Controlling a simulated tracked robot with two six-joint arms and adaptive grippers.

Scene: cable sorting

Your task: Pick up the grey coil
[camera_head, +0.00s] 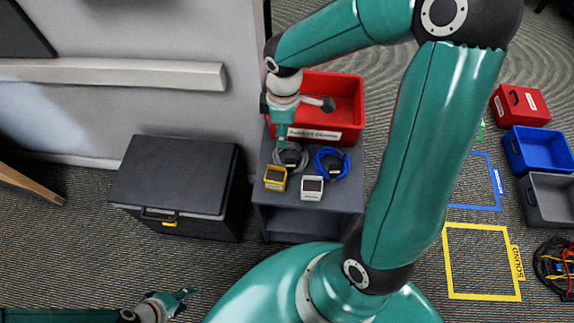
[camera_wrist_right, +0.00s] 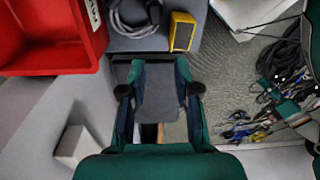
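The grey coil (camera_head: 290,157) lies on the small grey cart, left of the blue coil. It also shows at the top of the right wrist view (camera_wrist_right: 137,18), cut by the frame edge. My right gripper (camera_head: 282,141) points down at the coil's upper left edge, close to it. I cannot tell whether they touch. My left gripper (camera_head: 181,299) is low at the left, far from the coil, open and empty.
A red bin (camera_head: 345,92) stands behind the coils on the cart (camera_head: 348,197). A blue coil (camera_head: 331,163), a yellow device (camera_head: 275,177) and a white device (camera_head: 312,187) crowd the coil. A black case (camera_head: 173,180) stands left. Bins and taped squares lie right.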

